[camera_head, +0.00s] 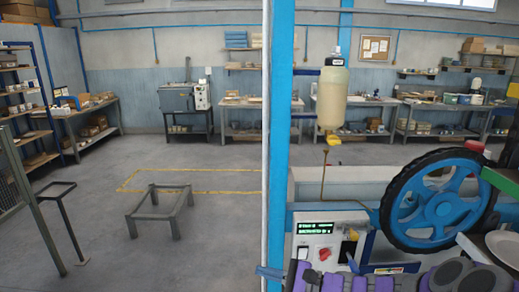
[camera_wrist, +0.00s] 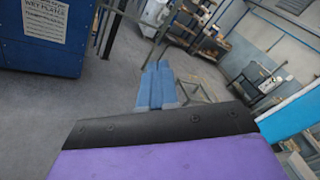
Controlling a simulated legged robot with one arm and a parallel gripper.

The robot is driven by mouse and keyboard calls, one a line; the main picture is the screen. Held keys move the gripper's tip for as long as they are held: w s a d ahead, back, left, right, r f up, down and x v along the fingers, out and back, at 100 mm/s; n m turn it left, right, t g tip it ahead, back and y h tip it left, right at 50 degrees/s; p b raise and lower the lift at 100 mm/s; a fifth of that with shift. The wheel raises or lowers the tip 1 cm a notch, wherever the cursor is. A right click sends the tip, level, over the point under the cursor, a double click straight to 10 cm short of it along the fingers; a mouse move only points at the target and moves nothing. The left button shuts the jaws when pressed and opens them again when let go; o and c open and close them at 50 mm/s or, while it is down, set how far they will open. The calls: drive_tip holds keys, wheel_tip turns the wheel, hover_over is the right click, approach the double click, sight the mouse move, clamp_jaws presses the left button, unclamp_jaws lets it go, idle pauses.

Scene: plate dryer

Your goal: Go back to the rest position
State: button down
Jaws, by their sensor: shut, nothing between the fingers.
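My gripper (camera_wrist: 158,85) shows in the wrist view as two blue fingers side by side, with no gap to be seen between them. They hold nothing. The black and purple body of my arm fills the lower part of that view. In the head view my purple arm lies low along the bottom right edge. The blue tip of my gripper (camera_head: 268,272) points left there, in front of the blue post and beside the control panel (camera_head: 318,243). Part of the arm is cut off by the frame edge.
The plate dryer with a blue spoked wheel (camera_head: 437,201) stands at the right. A blue post (camera_head: 279,130) rises beside it. A hanging bottle (camera_head: 332,97) is above. A low metal frame (camera_head: 160,208) stands on the floor at the left, with open floor around it.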

drive_tip(key=s+a+n+g+h+b, duration=0.1)
drive_tip(key=s+a+n+g+h, duration=0.2)
drive_tip(key=s, duration=0.4)
drive_tip(key=s+n+g+h, duration=0.1)
drive_tip(key=s+n+g, duration=0.25)
drive_tip(key=s, duration=0.35)
drive_tip(key=s+a+n+g+h+b, duration=0.1)
drive_tip(key=s+a+n+g+h, duration=0.15)
drive_tip(key=s+n, duration=0.4)
drive_tip(key=s+d+f+h, duration=0.2)
drive_tip(key=s+d+h, duration=0.3)
drive_tip(key=s+d, duration=0.2)
drive_tip(key=s+d+f+n+h+b, duration=0.1)
drive_tip(key=s+d+h, duration=0.4)
drive_tip(key=d, duration=0.5)
drive_tip(key=shift+s+d+f+t, duration=0.4)
drive_tip(key=shift+s+f, duration=0.1)
drive_tip(key=shift+s, duration=0.4)
drive_tip(key=shift+a, duration=0.15)
